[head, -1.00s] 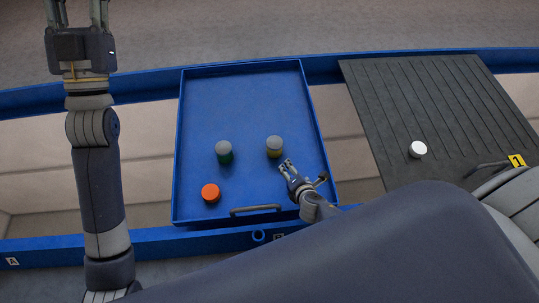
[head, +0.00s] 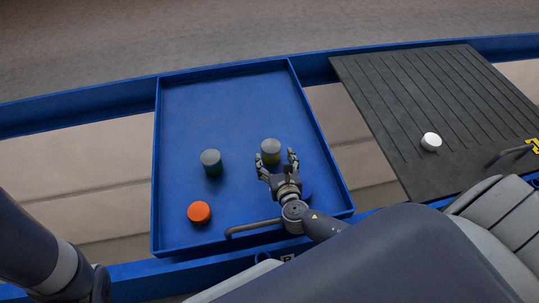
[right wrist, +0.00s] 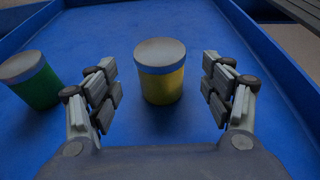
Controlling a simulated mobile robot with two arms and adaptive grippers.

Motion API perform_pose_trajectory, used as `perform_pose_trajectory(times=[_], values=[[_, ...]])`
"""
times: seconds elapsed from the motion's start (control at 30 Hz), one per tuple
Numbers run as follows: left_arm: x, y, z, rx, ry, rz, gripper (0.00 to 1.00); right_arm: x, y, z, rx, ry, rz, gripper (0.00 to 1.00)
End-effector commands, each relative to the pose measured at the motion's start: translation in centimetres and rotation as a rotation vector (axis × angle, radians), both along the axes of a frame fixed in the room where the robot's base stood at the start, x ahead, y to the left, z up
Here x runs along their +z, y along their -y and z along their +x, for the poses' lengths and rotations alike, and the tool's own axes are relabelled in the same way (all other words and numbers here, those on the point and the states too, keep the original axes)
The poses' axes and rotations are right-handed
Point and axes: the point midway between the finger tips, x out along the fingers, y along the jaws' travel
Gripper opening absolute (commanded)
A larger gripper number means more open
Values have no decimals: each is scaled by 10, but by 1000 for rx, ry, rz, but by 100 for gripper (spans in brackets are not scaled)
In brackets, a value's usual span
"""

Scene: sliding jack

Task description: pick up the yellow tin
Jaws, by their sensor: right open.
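The yellow tin (head: 271,157) with a grey lid stands upright on the blue tray (head: 215,98). In the right wrist view the yellow tin (right wrist: 161,84) is centred ahead, between the two finger lines. My right gripper (head: 278,163) is open, its fingers spread to either side of the tin's near side. In the right wrist view the right gripper (right wrist: 160,88) shows gaps between each finger and the tin. My left gripper is out of view; only part of my left arm shows at the lower left.
A green tin (head: 211,163) with a grey lid and an orange-topped tin (head: 199,212) stand left of the yellow tin. The green tin (right wrist: 31,80) is close to the left finger. A tray handle (head: 252,228) is at the front. A white-topped tin (head: 431,141) stands on the dark ribbed board (head: 400,95).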

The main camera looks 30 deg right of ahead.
Motion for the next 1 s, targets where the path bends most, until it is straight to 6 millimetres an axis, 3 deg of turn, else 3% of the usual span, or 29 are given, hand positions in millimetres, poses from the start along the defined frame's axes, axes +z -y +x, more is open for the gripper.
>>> perform_pose_trajectory(times=[0.5, 0.87, 1.0], values=[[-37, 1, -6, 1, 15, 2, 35, -13, 14, 54, -2, 1, 2, 74], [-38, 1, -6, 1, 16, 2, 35, -11, 16, 60, -2, -2, 4, 74], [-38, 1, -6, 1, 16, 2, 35, -12, 16, 60, -2, -2, 4, 42]])
